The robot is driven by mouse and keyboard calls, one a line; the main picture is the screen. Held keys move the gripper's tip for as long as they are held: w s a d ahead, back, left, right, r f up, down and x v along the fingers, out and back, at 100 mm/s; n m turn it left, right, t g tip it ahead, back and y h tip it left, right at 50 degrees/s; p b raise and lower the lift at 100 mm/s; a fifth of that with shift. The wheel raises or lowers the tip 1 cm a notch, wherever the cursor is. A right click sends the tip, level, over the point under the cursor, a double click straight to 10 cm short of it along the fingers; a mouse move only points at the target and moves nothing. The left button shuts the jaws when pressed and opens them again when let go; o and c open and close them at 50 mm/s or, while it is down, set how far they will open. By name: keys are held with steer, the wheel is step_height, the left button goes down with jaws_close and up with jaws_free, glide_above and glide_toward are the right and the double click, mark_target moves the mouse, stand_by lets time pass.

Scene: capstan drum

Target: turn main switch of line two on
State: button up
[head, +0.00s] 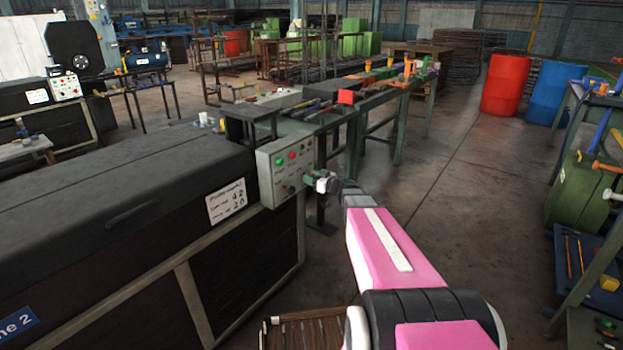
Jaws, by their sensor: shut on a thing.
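The grey control box (285,168) of the near machine is at the middle of the head view. A blue sign (17,323) ending in "ne 2" is on this machine. The box face has a green button, a red button and small controls below them. My gripper (309,181) is at the lower right of the box face, shut on the main switch there. The switch is mostly hidden by the fingers, so its position cannot be told. My pink arm reaches to it from the lower right.
The long dark machine (110,190) fills the left. A paper label (226,201) is beside the box. A long bench (400,85) with tools runs behind. A red drum (505,83) and a blue drum (553,92) stand at the back right. The floor right of the machine is clear.

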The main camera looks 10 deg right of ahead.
steer(key=m, duration=0.4)
steer(key=shift+m, duration=0.4)
steer(key=m, duration=0.4)
steer(key=shift+w+d+f+m, duration=0.1)
steer(key=shift+m, duration=0.2)
steer(key=m, duration=0.4)
steer(key=shift+f+m, duration=0.1)
steer(key=shift+m, duration=2.2)
steer(key=o, duration=0.9)
steer(key=shift+d, duration=0.1)
